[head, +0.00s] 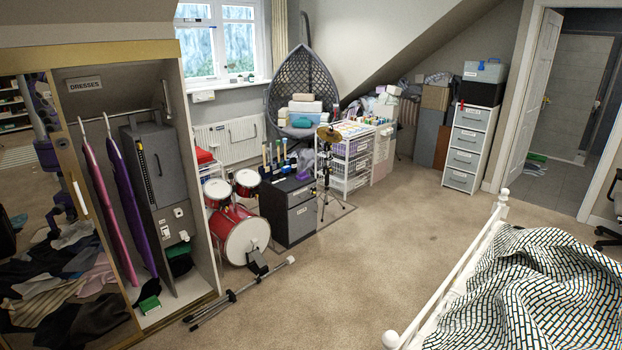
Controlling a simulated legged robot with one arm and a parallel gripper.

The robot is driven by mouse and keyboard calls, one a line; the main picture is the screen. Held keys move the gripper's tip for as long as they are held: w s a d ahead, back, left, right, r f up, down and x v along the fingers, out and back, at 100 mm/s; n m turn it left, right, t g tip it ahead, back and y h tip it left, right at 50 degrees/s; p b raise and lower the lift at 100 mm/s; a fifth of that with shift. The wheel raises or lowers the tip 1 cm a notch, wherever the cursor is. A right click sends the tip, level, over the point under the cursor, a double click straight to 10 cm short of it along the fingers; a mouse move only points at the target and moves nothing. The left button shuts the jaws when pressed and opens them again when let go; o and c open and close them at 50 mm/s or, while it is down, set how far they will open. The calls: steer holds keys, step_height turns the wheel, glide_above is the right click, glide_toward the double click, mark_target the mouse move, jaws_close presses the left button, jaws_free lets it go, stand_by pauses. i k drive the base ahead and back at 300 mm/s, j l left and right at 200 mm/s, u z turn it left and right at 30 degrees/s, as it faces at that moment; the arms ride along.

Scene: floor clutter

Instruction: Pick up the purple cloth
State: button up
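A long purple cloth or garment (128,205) hangs upright from the rail inside the open wardrobe at the left, beside a pink one (97,200). A smaller purple item (304,164) shows on or just behind the dark drawer cabinet (299,222) near the middle. It is too small to tell whether it is cloth.
A red drum kit (243,236) stands between wardrobe and cabinet. A fallen metal stand (240,293) lies on the carpet before the wardrobe. A bed (540,300) with a white frame fills the lower right. Carpet (375,245) is clear in the middle. A doorway opens at right.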

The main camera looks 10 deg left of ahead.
mark_target(302, 176)
steer(key=j+u, duration=0.1)
steer(key=j, duration=0.2)
steer(key=i+j+u, duration=0.15)
steer(key=j, duration=0.15)
steer(key=i+j+u, duration=0.1)
steer(key=i+j, duration=0.55)
steer(key=j, duration=0.2)
steer(key=i+j+u, duration=0.1)
steer(key=i+j, duration=0.6)
steer(key=i+l+z, duration=0.15)
steer(key=i+z, duration=0.25)
steer(key=i, duration=0.25)
steer(key=i+j+z, duration=0.1)
steer(key=i+z, duration=0.3)
steer(key=i, duration=0.3)
steer(key=i+j+z, duration=0.35)
steer(key=i, duration=0.3)
steer(key=i+l, duration=0.1)
steer(key=i, duration=0.8)
steer(key=i+l, duration=0.1)
steer(key=i, duration=0.8)
steer(key=i+u, duration=0.4)
steer(key=i+l+u, duration=0.2)
steer(key=i+u, duration=0.25)
steer(key=i+l+u, duration=0.55)
steer(key=i+u, duration=0.3)
steer(key=i+l+u, duration=0.25)
steer(key=u, duration=0.2)
steer(key=i, duration=0.05)
